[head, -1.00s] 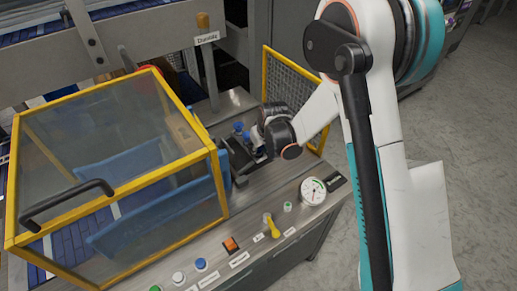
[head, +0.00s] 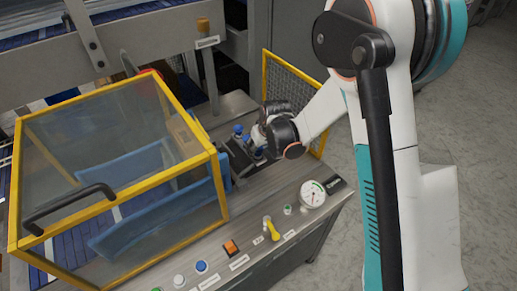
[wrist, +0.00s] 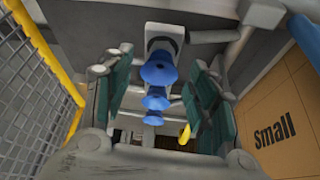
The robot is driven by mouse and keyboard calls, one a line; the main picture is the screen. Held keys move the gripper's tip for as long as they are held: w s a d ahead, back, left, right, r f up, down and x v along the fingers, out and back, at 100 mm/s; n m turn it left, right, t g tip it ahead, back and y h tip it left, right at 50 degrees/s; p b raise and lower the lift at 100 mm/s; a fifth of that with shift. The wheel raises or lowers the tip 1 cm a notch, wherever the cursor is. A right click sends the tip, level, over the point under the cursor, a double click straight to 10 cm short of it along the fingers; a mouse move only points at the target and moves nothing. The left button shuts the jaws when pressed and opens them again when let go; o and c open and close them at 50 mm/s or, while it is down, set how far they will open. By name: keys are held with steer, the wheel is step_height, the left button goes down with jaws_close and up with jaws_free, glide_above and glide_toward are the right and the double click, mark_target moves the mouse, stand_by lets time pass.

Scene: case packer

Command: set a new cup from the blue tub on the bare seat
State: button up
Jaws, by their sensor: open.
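Blue cups (head: 238,129) stand in a row on a dark block on the steel deck, right of the guarded box. In the wrist view three blue cups line up, the nearest cup (wrist: 157,68) largest. My gripper (head: 260,137) is beside the row in the head view and hides part of it. In the wrist view my gripper (wrist: 158,85) is open, its teal pads on either side of the cups with visible gaps. Nothing is held. I cannot make out the bare seat or identify the blue tub.
A yellow-framed clear guard (head: 120,150) with a black handle covers the left side. A yellow mesh panel (head: 290,95) stands behind my gripper. A panel marked "small" (wrist: 278,125) is at right in the wrist view.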

steer(key=p+v, duration=0.2)
steer(key=v, duration=0.7)
steer(key=shift+r, duration=0.25)
steer(key=s+d+r+m+t, duration=0.1)
steer(key=s+d+r, duration=0.4)
steer(key=r, duration=0.3)
steer(key=s+d+r+m, duration=0.2)
steer(key=s+d+r, duration=0.3)
steer(key=r, duration=0.2)
steer(key=s+d+r+m+t+h, duration=0.1)
steer(key=s+d+r, duration=0.1)
steer(key=s, duration=0.6)
steer(key=s+d+r+m+t+h, duration=0.1)
steer(key=s+d+r, duration=0.1)
steer(key=s+d, duration=0.3)
steer(key=shift+s+d+r, duration=0.15)
steer(key=shift+s+d, duration=0.05)
steer(key=shift+s, duration=1.65)
steer(key=shift+c, duration=0.3)
